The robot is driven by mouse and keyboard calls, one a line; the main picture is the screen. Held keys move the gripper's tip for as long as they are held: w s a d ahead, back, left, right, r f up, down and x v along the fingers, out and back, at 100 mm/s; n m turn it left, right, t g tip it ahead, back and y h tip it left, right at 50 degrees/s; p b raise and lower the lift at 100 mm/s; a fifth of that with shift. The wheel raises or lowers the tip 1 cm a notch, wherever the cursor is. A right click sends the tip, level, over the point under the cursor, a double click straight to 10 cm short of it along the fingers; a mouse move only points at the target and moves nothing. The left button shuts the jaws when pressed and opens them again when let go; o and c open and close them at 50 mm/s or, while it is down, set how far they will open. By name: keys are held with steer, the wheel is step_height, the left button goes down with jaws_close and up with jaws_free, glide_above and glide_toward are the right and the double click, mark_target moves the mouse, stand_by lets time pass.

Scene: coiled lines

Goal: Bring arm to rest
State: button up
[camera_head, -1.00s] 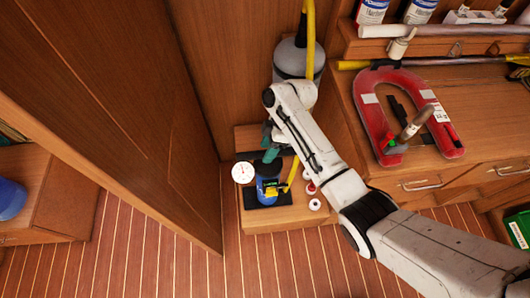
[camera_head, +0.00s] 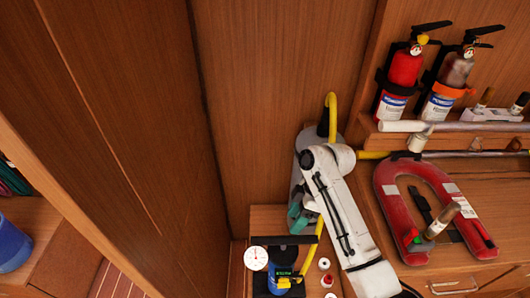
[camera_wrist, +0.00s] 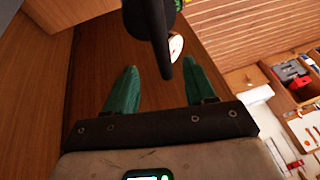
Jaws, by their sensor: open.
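My arm (camera_head: 340,215) is white and reaches up from the bottom of the head view, bending over at its top. My gripper (camera_head: 300,214) hangs below that bend with green fingers, partly hidden by the arm. In the wrist view my gripper (camera_wrist: 160,66) shows its two green fingers spread apart, with nothing gripped. A dark rod-like part (camera_wrist: 160,35) shows between and beyond them; its distance is unclear. A blue device (camera_head: 281,277) with a lit display and a white gauge (camera_head: 256,258) stand below the gripper, apart from it.
A red horseshoe-shaped float (camera_head: 390,205) lies on the wooden counter to the right. Red (camera_head: 402,75) and grey (camera_head: 448,88) extinguishers hang above. A tall wooden panel (camera_head: 110,120) fills the left.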

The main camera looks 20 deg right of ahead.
steer(key=s+a+f+m+t+h, duration=0.1)
steer(key=s+f+m, duration=0.25)
steer(key=s, duration=0.45)
steer(key=s+a+f+m+h, duration=0.1)
steer(key=s+f+m, duration=0.25)
steer(key=s, duration=0.45)
steer(key=s+d+r+m+h, duration=0.1)
steer(key=s+d+m, duration=0.2)
steer(key=s, duration=0.4)
steer(key=s+d+r+m+h, duration=0.2)
steer(key=s+d+m, duration=0.1)
steer(key=s, duration=0.4)
steer(key=shift+s+d+r+m+t, duration=0.3)
steer(key=shift+s+d+m, duration=0.1)
steer(key=shift+m, duration=0.5)
